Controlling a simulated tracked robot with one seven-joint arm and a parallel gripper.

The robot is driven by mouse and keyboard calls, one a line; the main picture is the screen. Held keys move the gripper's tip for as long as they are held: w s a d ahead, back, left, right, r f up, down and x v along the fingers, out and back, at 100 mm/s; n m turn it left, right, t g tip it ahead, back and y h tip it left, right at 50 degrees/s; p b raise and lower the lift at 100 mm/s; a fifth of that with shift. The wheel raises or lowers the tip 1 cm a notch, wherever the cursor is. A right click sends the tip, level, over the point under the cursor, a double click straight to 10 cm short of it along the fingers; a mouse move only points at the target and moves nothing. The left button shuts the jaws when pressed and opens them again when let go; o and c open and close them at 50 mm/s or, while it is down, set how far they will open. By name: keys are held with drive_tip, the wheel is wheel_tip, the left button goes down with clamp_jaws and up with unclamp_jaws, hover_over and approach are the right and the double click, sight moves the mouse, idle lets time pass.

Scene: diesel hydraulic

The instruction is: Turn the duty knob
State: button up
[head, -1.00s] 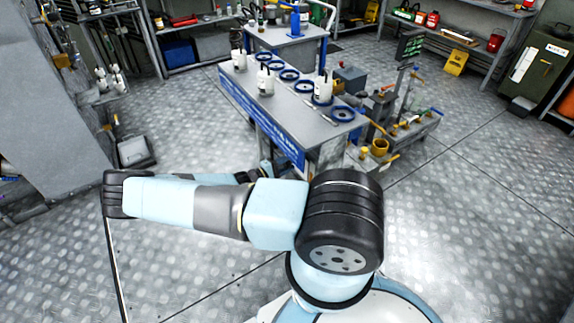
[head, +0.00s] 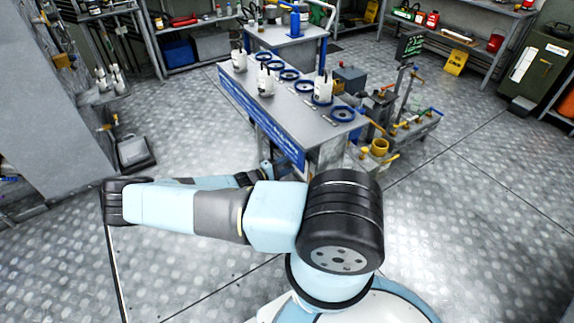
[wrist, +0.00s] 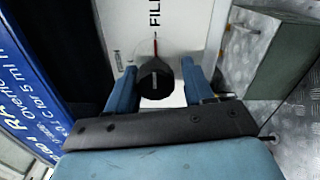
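In the wrist view a round black knob (wrist: 155,82) with a pale pointer line sits on a white panel (wrist: 175,28); a thin red mark lies just above it. My gripper (wrist: 161,80) is open, with one blue finger on each side of the knob. A gap shows between the knob and the right finger; the left finger is very close to it, and I cannot tell whether they touch. In the head view my gripper is a small blue shape (head: 265,168) at the near end of the workbench, largely behind my arm. The knob is hidden there.
The grey bench (head: 235,79) carries white bottles and blue rings. A blue lettered panel (wrist: 45,75) is left of the white panel. A grey-green box (wrist: 285,60) stands at right. Bare metal floor (head: 470,210) lies open to the right.

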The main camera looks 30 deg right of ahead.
drive_tip(key=shift+o, duration=0.9)
drive_tip(key=shift+r, duration=0.1)
drive_tip(key=shift+a, duration=0.15)
drive_tip(key=a, duration=1.3)
drive_tip(key=shift+s+a, duration=0.2)
drive_tip(key=shift+a, duration=0.05)
